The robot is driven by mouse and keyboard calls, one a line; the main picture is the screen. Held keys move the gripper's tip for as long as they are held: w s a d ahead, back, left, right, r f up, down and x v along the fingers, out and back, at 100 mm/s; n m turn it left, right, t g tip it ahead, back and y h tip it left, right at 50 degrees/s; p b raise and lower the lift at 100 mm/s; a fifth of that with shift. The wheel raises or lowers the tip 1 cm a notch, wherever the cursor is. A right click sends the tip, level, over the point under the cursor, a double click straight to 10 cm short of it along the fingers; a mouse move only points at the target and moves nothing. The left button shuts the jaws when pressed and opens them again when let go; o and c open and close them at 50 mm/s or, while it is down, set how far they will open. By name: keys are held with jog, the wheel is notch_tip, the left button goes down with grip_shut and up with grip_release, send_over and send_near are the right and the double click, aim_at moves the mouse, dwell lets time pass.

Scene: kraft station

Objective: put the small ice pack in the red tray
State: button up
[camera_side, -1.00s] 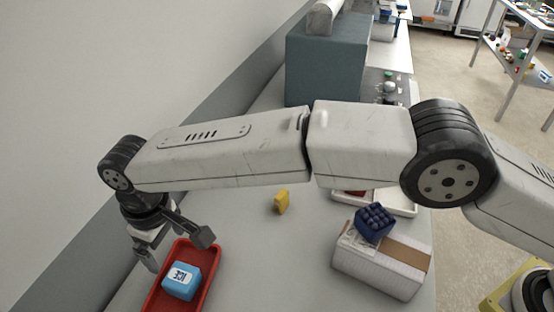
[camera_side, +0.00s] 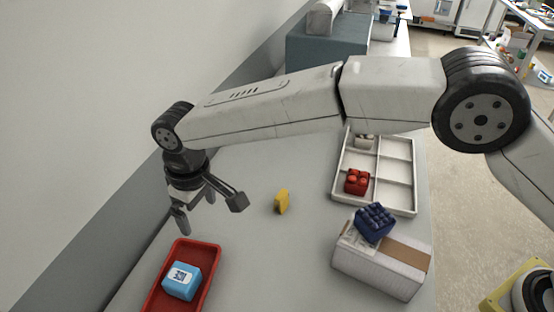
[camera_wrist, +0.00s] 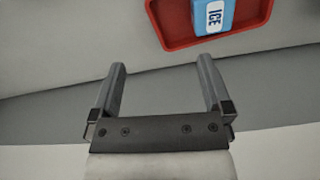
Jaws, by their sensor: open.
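The small ice pack (camera_side: 180,281) is a light blue block with a white label. It lies inside the red tray (camera_side: 208,255) at the front of the table in the side view. In the wrist view the ice pack (camera_wrist: 214,14) shows its ICE label at the top edge, inside the red tray (camera_wrist: 178,33). My gripper (camera_side: 210,215) is open and empty, above and behind the tray, apart from the ice pack. Both fingers of my gripper (camera_wrist: 160,82) show spread in the wrist view with nothing between them.
A yellow object (camera_side: 281,201) stands mid-table. A white divided tray (camera_side: 400,211) holds a red block (camera_side: 357,181) and a pale item. A dark blue knobbed block (camera_side: 374,222) sits on a taped box (camera_side: 383,264) at the right. A wall runs along the left.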

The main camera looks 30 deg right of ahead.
jog(key=d+r+m+t, duration=0.1)
jog(key=d+m, duration=0.3)
jog(key=d, duration=2)
jog(key=s+d+f+m, duration=0.1)
jog(key=s+d+m, duration=0.1)
jog(key=s+d, duration=0.5)
jog(key=s+d+f+m+t, duration=0.1)
jog(key=s+d, duration=0.7)
jog(key=d, duration=0.2)
jog(key=shift+d+f+m, duration=0.3)
jog(key=shift+d+m, duration=0.1)
